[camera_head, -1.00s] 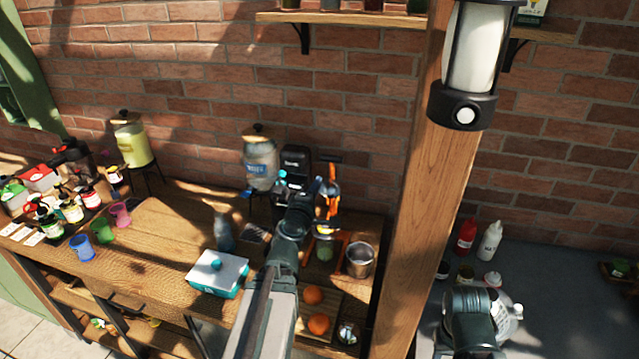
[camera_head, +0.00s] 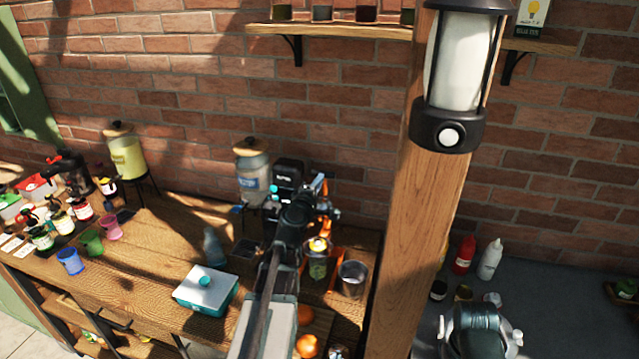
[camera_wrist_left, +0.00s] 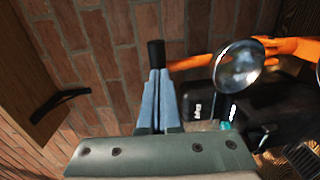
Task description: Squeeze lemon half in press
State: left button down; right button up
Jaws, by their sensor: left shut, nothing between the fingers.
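The orange press (camera_head: 326,226) stands at the back of the wooden table, partly hidden by my left arm. In the left wrist view its orange lever (camera_wrist_left: 192,62) ends in a black grip (camera_wrist_left: 155,54), and a shiny round metal part (camera_wrist_left: 239,66) shows beside the lever. My left gripper (camera_wrist_left: 152,78) is shut and empty, its blue-grey fingertips close to the black grip; contact is unclear. In the head view the left gripper (camera_head: 319,186) is by the top of the press. A small yellow patch (camera_head: 318,243) shows above a glass (camera_head: 317,266); whether it is the lemon half is unclear.
A black machine (camera_head: 288,174) stands beside the press. A metal cup (camera_head: 351,278), oranges (camera_head: 308,346) and a teal-white box (camera_head: 207,290) are nearby. A wooden post (camera_head: 420,230) with a lantern rises on the right. Dispensers stand at the back.

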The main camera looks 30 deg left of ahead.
aim_at(323, 172)
pick_arm(q)
jog(key=w, duration=0.2)
jog(key=w+r+p, duration=0.1)
jog(key=shift+w+a, duration=0.1)
jog(key=shift+a, duration=0.3)
jog(key=shift+s+d, duration=0.1)
jog(key=shift+s, duration=0.1)
